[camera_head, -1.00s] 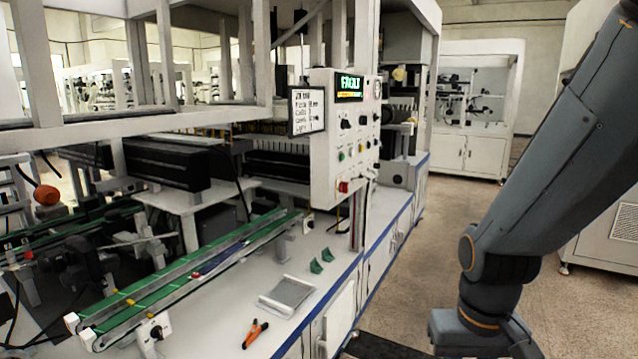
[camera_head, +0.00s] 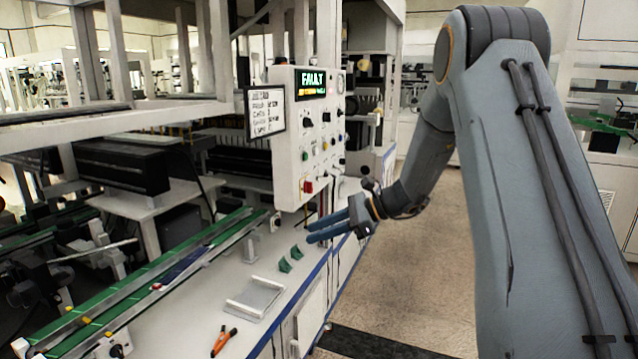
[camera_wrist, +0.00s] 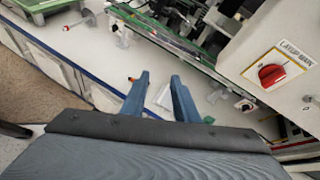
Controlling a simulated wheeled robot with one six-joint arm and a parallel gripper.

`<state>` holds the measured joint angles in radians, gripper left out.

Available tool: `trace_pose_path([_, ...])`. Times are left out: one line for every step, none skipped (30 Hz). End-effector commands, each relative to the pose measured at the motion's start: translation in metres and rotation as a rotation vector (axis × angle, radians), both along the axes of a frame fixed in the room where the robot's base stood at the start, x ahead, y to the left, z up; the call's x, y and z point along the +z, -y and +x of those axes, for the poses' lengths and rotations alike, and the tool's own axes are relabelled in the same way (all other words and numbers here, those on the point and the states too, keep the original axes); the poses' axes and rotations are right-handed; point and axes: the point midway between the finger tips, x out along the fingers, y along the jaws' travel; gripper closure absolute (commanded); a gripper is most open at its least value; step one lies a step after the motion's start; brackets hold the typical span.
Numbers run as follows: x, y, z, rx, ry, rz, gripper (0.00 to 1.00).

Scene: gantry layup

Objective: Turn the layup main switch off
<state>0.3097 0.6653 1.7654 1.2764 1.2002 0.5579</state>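The layup main switch (camera_wrist: 271,76) is a red rotary knob on a yellow plate, under a label reading "LAYUP MAIN", at the right of the wrist view. In the head view, the red switch (camera_head: 308,187) sits low on the white control panel (camera_head: 290,140). I cannot tell its on or off position. My gripper (camera_head: 309,233) is below and slightly right of the switch in the head view, over the bench and apart from the panel. In the wrist view, its two blue fingers (camera_wrist: 160,75) are spread with a gap between them and nothing held.
Green brackets (camera_head: 290,259), a grey tray (camera_head: 255,298) and orange-handled pliers (camera_head: 223,341) lie on the bench. A green-railed conveyor (camera_head: 150,285) runs alongside.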

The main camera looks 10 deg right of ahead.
Motion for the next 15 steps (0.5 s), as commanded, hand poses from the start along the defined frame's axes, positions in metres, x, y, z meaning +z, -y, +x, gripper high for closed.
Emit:
trace_pose_path([0.010,0.017,0.027,-0.078,-0.006,0.096,0.73])
trace_pose_path([0.017,0.026,0.041,-0.119,-0.007,0.154,0.73])
trace_pose_path([0.026,0.039,0.058,-0.167,-0.005,0.226,0.73])
trace_pose_path([0.033,0.047,0.069,-0.197,-0.001,0.275,0.73])
trace_pose_path([0.039,0.056,0.079,-0.224,0.002,0.320,0.73])
trace_pose_path([0.046,0.067,0.089,-0.254,0.007,0.372,0.73])
trace_pose_path([0.050,0.074,0.096,-0.273,0.011,0.405,0.73])
trace_pose_path([0.054,0.080,0.101,-0.287,0.016,0.433,0.73])
trace_pose_path([0.058,0.087,0.106,-0.303,0.020,0.464,0.73])
trace_pose_path([0.061,0.091,0.110,-0.312,0.023,0.482,0.73])
trace_pose_path([0.062,0.094,0.112,-0.319,0.025,0.495,0.73])
trace_pose_path([0.065,0.096,0.115,-0.324,0.028,0.508,0.73])
trace_pose_path([0.066,0.095,0.116,-0.326,0.029,0.513,0.73])
trace_pose_path([0.067,0.094,0.118,-0.327,0.029,0.517,0.73])
trace_pose_path([0.067,0.091,0.121,-0.328,0.030,0.519,0.73])
